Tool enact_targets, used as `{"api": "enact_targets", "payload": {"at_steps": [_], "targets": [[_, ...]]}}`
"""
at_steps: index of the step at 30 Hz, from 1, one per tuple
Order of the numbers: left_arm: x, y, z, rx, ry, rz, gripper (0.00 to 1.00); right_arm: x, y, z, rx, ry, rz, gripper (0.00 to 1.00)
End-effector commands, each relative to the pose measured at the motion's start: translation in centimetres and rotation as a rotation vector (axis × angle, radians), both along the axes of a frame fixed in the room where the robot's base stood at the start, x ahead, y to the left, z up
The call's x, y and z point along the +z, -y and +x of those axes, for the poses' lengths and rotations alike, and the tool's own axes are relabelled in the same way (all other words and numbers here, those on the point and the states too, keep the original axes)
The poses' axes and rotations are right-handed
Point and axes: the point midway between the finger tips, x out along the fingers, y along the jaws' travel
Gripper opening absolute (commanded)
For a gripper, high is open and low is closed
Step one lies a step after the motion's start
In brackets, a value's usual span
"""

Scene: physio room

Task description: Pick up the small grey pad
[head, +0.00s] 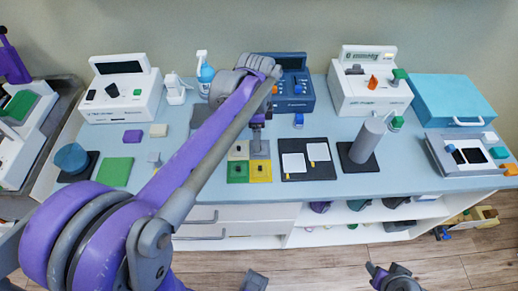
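A small grey pad (262,154) lies on the table in a block of pads, with a cream pad (238,150) to its left, a green pad (237,173) diagonally in front and a yellow pad (260,173) directly in front. My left arm reaches across the table from the lower left. My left gripper (257,137) points down at the grey pad's far part and hides some of it. Whether its fingers are apart or touch the pad is too small to tell. My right gripper (388,276) is low at the bottom edge, away from the table; its finger opening is unclear.
A black board with two white cards (293,163) lies right of the pads, then a grey cylinder (367,140) on a dark base. White devices (121,104) and a blue device (295,92) line the back. A teal case (452,98) stands at right.

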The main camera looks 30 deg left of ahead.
Motion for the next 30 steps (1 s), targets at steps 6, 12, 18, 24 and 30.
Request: {"api": "enact_targets", "payload": {"at_steps": [6, 12, 18, 24, 30], "targets": [[-3.3, 0.2, 0.2, 0.001, 0.000, 0.000, 0.72, -0.3, 0.0, 0.0, 0.000, -0.001, 0.000, 0.50], [-4.1, 0.2, 0.2, 0.001, 0.001, 0.001, 0.72, -0.4, 0.0, 0.0, 0.000, -0.001, 0.000, 0.50], [-4.1, 0.2, 0.2, 0.001, 0.001, 0.001, 0.62, -0.4, 0.0, -0.1, 0.000, -0.001, 0.000, 0.50], [-4.1, 0.2, 0.2, 0.001, 0.001, 0.001, 0.26, -0.4, 0.0, -0.1, 0.000, -0.001, 0.000, 0.50], [-4.1, 0.2, 0.2, 0.001, 0.001, 0.001, 0.20, -0.4, 0.0, -0.1, 0.000, -0.001, 0.000, 0.50]]}}
